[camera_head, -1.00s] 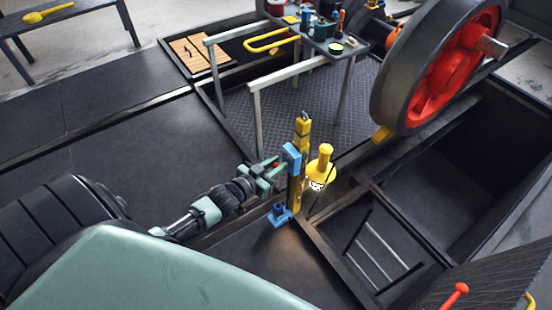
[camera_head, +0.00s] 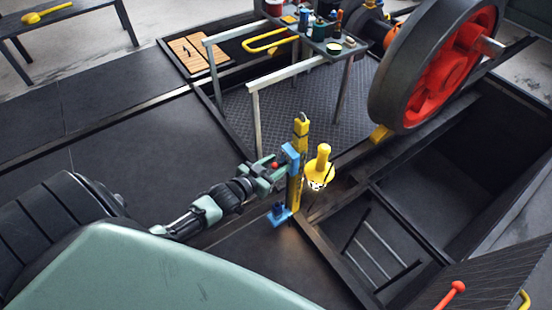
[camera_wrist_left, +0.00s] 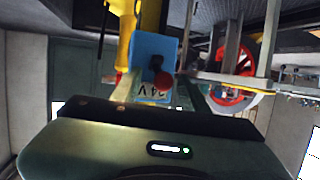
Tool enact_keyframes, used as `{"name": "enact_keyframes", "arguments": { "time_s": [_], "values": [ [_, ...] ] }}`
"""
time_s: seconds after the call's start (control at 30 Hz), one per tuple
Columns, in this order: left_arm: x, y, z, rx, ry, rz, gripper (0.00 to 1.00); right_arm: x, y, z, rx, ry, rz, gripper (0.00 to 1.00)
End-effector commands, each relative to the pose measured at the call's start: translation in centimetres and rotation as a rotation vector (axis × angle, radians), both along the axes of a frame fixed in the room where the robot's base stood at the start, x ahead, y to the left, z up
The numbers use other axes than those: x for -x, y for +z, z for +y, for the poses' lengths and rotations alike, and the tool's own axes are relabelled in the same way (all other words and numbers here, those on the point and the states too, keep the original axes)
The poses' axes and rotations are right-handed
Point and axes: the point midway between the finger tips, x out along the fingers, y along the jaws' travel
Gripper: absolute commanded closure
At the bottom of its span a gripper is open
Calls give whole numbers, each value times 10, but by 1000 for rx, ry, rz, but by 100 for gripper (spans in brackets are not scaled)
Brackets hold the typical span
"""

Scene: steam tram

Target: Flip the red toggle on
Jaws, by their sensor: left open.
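The red toggle (camera_head: 275,166) is a small red ball on a short lever on the blue switch box (camera_head: 291,156), which is fixed to a yellow post (camera_head: 302,128). My left gripper (camera_head: 276,167) is open, with its fingers reaching toward the box around the red ball. In the left wrist view the red ball (camera_wrist_left: 164,81) sits in front of the blue box (camera_wrist_left: 152,52), which bears a "24 V" mark upside down. The fingers lie on either side of it; I cannot tell if they touch it. My right gripper is not in view.
A yellow lamp (camera_head: 321,169) stands just right of the post. A large flywheel (camera_head: 433,70) with a red hub is at the upper right. Open pits with a ladder (camera_head: 378,245) lie at the lower right. A white railing (camera_head: 258,120) stands behind the post.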

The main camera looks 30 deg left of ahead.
Motion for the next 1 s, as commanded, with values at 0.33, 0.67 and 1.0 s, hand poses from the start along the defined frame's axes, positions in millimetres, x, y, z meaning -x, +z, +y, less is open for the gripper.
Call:
{"name": "enact_keyframes", "arguments": {
  "time_s": [0.33,0.67,1.0],
  "values": [
    [43,16,4,0,-1,3,56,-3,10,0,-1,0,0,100],
    [73,26,7,-2,-1,0,56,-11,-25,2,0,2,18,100],
    [74,26,7,-1,-2,-1,56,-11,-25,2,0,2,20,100]
  ]
}}
